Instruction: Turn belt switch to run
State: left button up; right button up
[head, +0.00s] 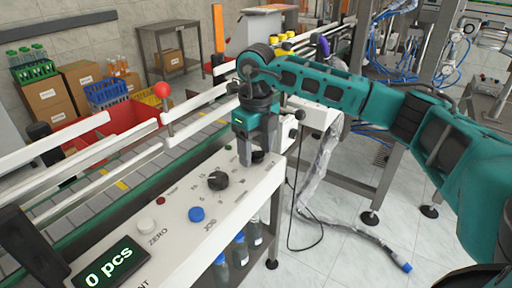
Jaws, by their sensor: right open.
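The white control panel (180,232) runs along the front of the conveyor. My right gripper (254,158) points down over the panel's far right end, with its jaws open. A small black knob (258,156) shows at the fingertips, partly hidden by them; it appears to be the belt switch. I cannot tell whether the fingers touch it, and its setting and label are not readable. A larger black dial (218,180) with numbers around it sits nearer on the panel. My left gripper does not show.
A blue button (196,214), a white button (147,226) and a display reading "0 pcs" (108,264) are on the panel. A red ball-topped lever (162,90) rises by the conveyor's guide rails. Bottles (238,250) stand below the panel. Floor to the right is mostly clear.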

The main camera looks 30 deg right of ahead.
jog(key=c, duration=1)
jog(key=shift+c, duration=0.2)
